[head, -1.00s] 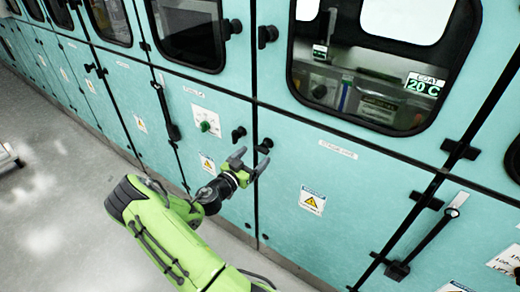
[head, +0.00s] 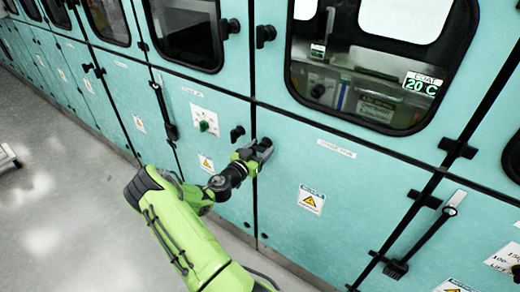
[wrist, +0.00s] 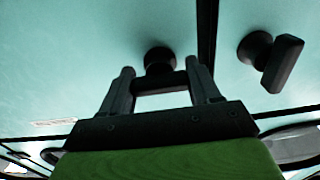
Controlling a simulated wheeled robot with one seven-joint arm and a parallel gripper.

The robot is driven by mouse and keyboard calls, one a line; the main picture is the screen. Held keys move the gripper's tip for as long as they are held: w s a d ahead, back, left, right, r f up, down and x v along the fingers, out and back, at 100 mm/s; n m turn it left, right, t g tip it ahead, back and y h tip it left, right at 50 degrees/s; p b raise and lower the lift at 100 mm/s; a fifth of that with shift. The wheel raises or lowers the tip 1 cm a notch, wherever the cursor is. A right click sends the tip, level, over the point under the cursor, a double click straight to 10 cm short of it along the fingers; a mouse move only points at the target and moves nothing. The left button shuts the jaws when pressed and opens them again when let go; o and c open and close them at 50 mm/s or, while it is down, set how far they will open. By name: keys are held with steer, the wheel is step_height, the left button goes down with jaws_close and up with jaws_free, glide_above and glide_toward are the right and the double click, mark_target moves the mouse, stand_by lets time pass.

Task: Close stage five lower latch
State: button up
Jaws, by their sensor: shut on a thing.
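The lower latch (head: 266,141) is a black turn handle at the left edge of the lower teal panel labelled as a stage; the label is too blurred to read surely. My gripper (head: 260,152) is at this latch and partly hides it. In the wrist view, the latch's round base (wrist: 158,58) shows between the fingertips of my gripper (wrist: 163,78). Its dark bar lies across between the two fingers, which are shut on it.
A similar black latch (head: 237,133) sits on the neighbouring panel, just across the seam; it also shows in the wrist view (wrist: 278,62). Grey floor (head: 60,200) is open at left.

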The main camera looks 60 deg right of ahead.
steer(key=shift+n, duration=0.3)
steer(key=n+b, duration=0.1)
steer(key=n, duration=0.2)
steer(key=shift+b, duration=0.35)
steer(key=n, duration=0.9)
steer(key=shift+n, duration=0.3)
steer(key=n+p, duration=0.1)
steer(key=n, duration=0.3)
steer(key=shift+n+p, duration=0.3)
steer(key=shift+p, duration=0.1)
steer(key=o, duration=1.1)
steer(key=shift+c, duration=0.2)
